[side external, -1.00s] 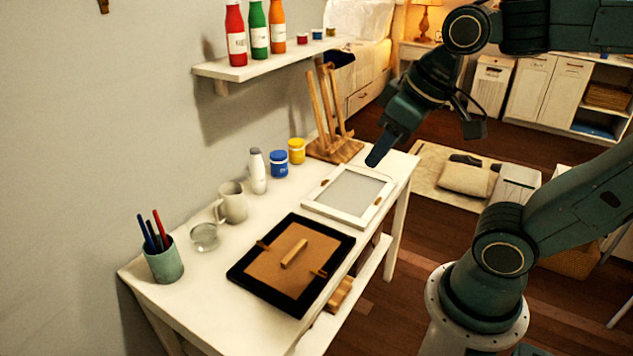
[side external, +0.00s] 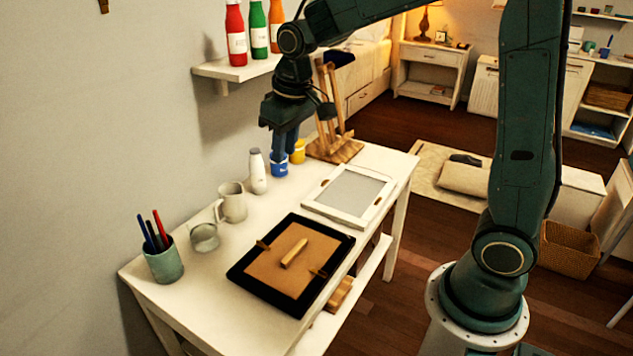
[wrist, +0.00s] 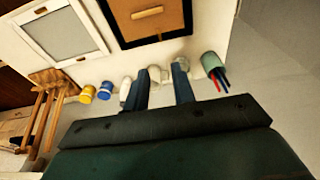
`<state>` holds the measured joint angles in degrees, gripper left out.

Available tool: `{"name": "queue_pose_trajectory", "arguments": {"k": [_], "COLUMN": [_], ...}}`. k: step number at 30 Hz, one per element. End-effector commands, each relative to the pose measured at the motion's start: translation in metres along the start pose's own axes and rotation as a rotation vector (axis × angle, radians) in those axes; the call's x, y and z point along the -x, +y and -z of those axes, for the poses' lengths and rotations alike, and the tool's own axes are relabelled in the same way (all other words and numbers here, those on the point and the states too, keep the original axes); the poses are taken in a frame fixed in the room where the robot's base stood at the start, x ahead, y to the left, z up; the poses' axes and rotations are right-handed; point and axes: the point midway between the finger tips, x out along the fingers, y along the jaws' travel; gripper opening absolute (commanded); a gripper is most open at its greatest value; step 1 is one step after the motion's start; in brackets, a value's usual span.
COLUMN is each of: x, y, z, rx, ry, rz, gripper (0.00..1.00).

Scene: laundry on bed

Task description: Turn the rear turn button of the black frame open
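The black frame (side external: 337,256) lies flat on the white table with a brown backing board (side external: 277,264) inside it. A wooden bar (side external: 294,253) sits on the board's middle. The rear turn button (side external: 263,245), on the wall side, is a small wooden piece at the board's edge, reaching onto the frame. Another turn button (side external: 318,272) sits at the opposite edge. My gripper (side external: 284,155) points down above the back of the table, in front of the blue jar, away from the frame. In the wrist view, its fingers (wrist: 161,68) are apart and empty; the black frame (wrist: 188,14) is partly cut off.
A mug (side external: 232,202), white bottle (side external: 258,172), glass (side external: 204,237) and pen cup (side external: 164,262) line the wall side. The blue jar (side external: 279,168) is close to my gripper. A wall shelf (side external: 222,69) is above.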

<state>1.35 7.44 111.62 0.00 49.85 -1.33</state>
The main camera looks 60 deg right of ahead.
Motion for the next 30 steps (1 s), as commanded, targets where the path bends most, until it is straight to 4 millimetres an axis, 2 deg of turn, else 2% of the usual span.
{"name": "queue_pose_trajectory", "arguments": {"k": [1, 9, 19, 24, 30], "x": [-0.012, -0.070, -0.148, -0.172, -0.179], "y": [0.001, 0.004, 0.008, 0.010, 0.010], "z": [0.008, 0.044, 0.071, 0.077, 0.078], "rx": [0.000, 0.000, 0.000, 0.000, 0.000], "ry": [-0.018, -0.088, -0.167, -0.187, -0.194], "rz": [0.000, 0.001, 0.004, 0.004, 0.005], "gripper": [0.25, 0.25, 0.25, 0.25, 0.25]}}
